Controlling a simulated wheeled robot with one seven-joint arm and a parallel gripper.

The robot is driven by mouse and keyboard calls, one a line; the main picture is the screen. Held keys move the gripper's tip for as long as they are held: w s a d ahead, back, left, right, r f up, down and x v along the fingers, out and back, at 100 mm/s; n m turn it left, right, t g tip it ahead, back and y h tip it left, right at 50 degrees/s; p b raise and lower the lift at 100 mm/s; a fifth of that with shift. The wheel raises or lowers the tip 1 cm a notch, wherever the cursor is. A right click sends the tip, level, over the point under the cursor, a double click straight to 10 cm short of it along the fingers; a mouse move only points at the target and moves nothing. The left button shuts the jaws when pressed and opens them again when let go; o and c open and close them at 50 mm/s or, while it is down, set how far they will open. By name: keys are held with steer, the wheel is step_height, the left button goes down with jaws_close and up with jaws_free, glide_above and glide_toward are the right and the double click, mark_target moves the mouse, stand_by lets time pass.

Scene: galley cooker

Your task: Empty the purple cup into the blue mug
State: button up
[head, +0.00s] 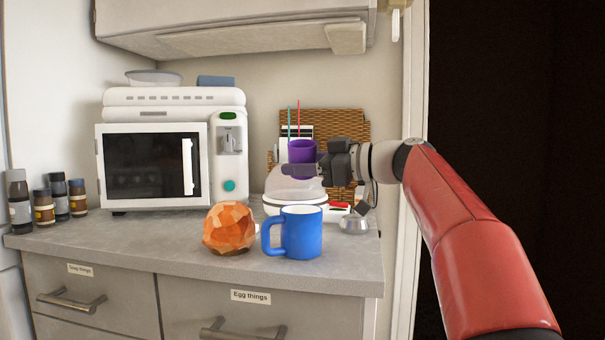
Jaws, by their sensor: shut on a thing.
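The purple cup (302,151) is held up off the counter, upright, behind and above the blue mug. My gripper (302,168) reaches in from the right and is shut on the purple cup. The cup's inside cannot be made out. The blue mug (302,234) stands upright on the counter near its front edge, with its handle to the left. It is apart from the cup and my gripper. The mug's contents are hidden.
An orange faceted object (229,229) stands just left of the mug. A white microwave (173,150) and several bottles (45,206) are further left. A white appliance (290,190) and wicker panel (345,127) are behind. A cabinet (240,25) hangs above.

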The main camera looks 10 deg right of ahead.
steer(key=shift+w+r+n+b, duration=0.1)
steer(key=shift+w+n+b, duration=0.05)
steer(key=shift+n+b, duration=0.3)
steer(key=shift+w+n+t+b, duration=0.1)
steer(key=shift+n+t+b, duration=0.3)
steer(key=shift+b, duration=0.5)
steer(key=shift+w+d+r+n+y+b, duration=0.15)
steer(key=shift+n+y+b, duration=0.25)
steer(key=shift+n+b, duration=0.35)
steer(key=shift+w+n+b, duration=0.1)
steer(key=shift+n+b, duration=0.4)
steer(key=shift+b, duration=0.35)
steer(key=shift+n+y+b, duration=0.4)
steer(key=shift+n+b, duration=0.05)
steer(key=shift+n, duration=0.05)
steer(key=shift+n+b, duration=0.45)
steer(key=shift+n, duration=0.05)
steer(key=shift+w+y, duration=0.1)
steer(key=shift+y, duration=0.2)
steer(key=shift+n+b, duration=0.55)
steer(key=shift+n, duration=0.15)
